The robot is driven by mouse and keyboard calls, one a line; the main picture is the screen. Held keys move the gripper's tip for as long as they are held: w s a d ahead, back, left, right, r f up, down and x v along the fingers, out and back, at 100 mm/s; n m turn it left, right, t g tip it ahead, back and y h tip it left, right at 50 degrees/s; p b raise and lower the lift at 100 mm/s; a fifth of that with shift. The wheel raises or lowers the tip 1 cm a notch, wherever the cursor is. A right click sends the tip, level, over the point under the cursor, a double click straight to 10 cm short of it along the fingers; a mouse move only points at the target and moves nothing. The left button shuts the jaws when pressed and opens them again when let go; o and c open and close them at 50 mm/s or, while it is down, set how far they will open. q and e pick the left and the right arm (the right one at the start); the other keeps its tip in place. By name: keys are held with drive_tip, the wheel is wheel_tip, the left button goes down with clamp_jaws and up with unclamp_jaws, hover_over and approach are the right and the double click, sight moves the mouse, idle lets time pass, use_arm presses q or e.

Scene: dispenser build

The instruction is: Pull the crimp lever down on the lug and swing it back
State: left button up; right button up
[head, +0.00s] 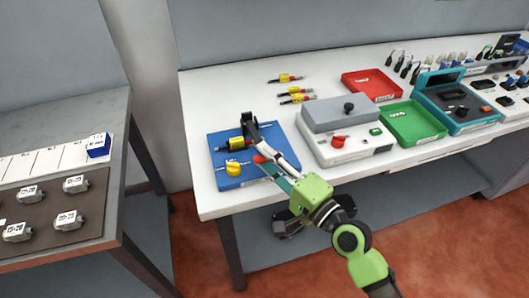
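The crimp tool is a black upright press (249,124) on a blue board (223,146) at the front left of the white table. Its dark crimp lever slopes down toward my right gripper, and a red grip end (259,159) shows at the fingertips. My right gripper (266,156) has its fingers around or beside the lever; whether they are closed on it is unclear. A yellow-and-red lug piece (235,143) lies at the press, partly hidden. My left gripper is out of view.
A grey-and-white tester box (343,132) with a red knob stands right of the board. Several yellow-and-red lug pieces (290,78) lie behind the board. A grey side table (117,205) stands left, across a gap.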

drive_tip(key=shift+w+a, duration=0.35)
drive_tip(key=shift+w, duration=0.05)
